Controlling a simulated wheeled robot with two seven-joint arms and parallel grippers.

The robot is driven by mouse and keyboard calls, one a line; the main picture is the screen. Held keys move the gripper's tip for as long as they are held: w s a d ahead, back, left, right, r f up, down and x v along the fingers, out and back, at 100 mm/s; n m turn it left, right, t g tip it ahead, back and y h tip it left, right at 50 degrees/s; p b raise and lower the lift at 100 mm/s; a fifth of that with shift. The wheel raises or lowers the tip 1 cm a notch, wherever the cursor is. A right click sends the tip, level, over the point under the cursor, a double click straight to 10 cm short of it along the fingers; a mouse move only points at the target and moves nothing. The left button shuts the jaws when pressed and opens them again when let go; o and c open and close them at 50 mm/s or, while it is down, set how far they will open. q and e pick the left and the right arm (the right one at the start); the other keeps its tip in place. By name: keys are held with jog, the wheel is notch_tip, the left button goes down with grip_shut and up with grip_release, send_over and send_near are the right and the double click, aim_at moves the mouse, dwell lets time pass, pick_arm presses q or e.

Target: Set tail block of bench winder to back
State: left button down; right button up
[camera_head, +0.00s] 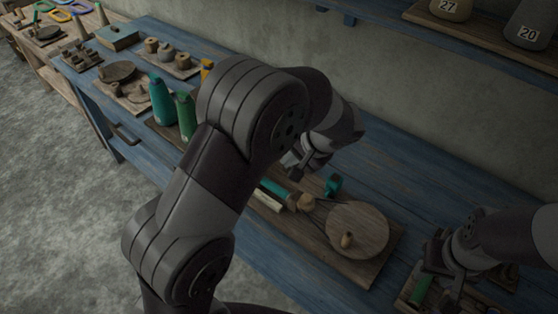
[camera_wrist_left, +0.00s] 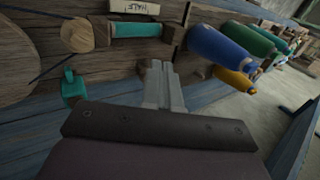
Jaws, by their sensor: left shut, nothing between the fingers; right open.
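The bench winder is a wooden board with a round wheel (camera_head: 358,230), a small pulley (camera_head: 306,203) and a teal spool (camera_head: 272,188). In the left wrist view the spool (camera_wrist_left: 137,30) ends at a dark wooden block (camera_wrist_left: 169,34), which looks like the tail block. A brown piece (camera_wrist_left: 145,66) sits beside my fingertips. My left gripper (camera_wrist_left: 161,66) is shut and empty, over the board near that block; I cannot tell whether it touches. In the head view my arm hides the block. My right gripper (camera_head: 440,284) is open at the lower right.
A teal fitting (camera_head: 333,185) stands at the board's back edge. A green piece (camera_head: 420,291) lies by my right gripper. The blue bench (camera_head: 430,190) is clear behind the wheel.

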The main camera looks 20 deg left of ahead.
pick_arm(q)
send_over(266, 180)
jog(key=f, duration=0.8)
jog(key=shift+s+d+f+p, duration=0.1)
jog(key=shift+d+f+p, duration=0.15)
jog(key=shift+d+p, duration=0.15)
jog(key=shift+a+f, duration=0.25)
jog(key=shift+a, duration=0.15)
jog(key=shift+w+a, duration=0.25)
jog(key=shift+w+a+b, duration=0.2)
jog(key=shift+a+b, duration=0.05)
jog(key=shift+a, duration=0.35)
jog(key=shift+w+a+b, duration=0.2)
jog(key=shift+a+b, duration=0.05)
jog(key=shift+a, duration=0.35)
